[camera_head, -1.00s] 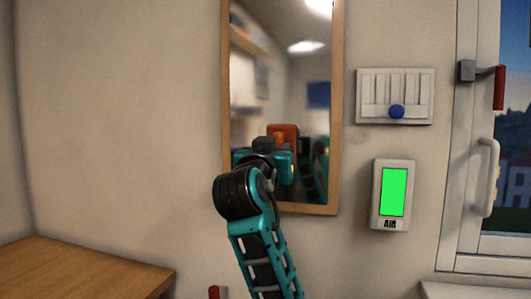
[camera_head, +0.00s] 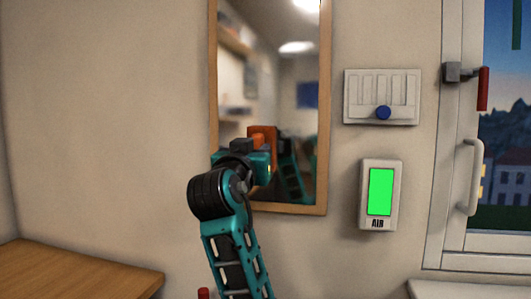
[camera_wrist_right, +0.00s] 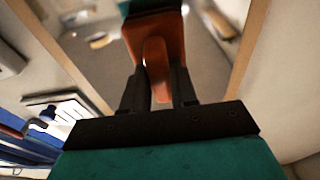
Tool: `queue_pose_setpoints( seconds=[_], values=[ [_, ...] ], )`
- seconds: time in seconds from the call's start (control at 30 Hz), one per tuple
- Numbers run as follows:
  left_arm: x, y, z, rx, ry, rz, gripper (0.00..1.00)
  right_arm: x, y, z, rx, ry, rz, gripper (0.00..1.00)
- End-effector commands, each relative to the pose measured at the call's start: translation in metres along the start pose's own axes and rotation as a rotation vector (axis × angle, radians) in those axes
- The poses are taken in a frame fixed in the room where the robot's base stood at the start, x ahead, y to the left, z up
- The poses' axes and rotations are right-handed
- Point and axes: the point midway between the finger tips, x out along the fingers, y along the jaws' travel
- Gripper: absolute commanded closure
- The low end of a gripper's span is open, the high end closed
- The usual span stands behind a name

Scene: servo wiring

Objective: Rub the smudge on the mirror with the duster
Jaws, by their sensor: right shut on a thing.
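The mirror (camera_head: 300,150) hangs on the wall in a wooden frame, tall and narrow. My right gripper (camera_head: 258,150) is in front of its lower part. It is shut on the duster (camera_head: 262,136), whose orange part shows above the jaws. I cannot tell whether the duster touches the glass. I cannot make out the smudge for certain. My left gripper is out of view.
Right of the mirror are a white slider panel (camera_head: 381,97) with a blue knob and a box with a green screen (camera_head: 381,192). A window (camera_head: 470,130) with a handle is further right. A wooden table (camera_head: 75,272) stands at lower left. The wall left of the mirror is bare.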

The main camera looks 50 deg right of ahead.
Motion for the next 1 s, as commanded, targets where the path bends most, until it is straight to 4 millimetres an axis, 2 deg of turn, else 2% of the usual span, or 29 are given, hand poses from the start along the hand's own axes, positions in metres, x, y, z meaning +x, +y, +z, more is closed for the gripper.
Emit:
queue_pose_setpoints(
  seconds=[0.17, 0.6, 1.0],
  values=[
    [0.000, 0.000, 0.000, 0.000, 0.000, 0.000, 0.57, 0.000, -0.006, 0.000, 0.000, -0.001, -0.002, 1.00],
    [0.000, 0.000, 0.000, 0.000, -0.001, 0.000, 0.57, 0.000, -0.040, 0.000, -0.001, 0.000, -0.001, 1.00],
    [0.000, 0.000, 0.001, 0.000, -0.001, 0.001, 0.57, -0.002, -0.042, 0.000, 0.000, 0.001, -0.002, 1.00]
  ],
)
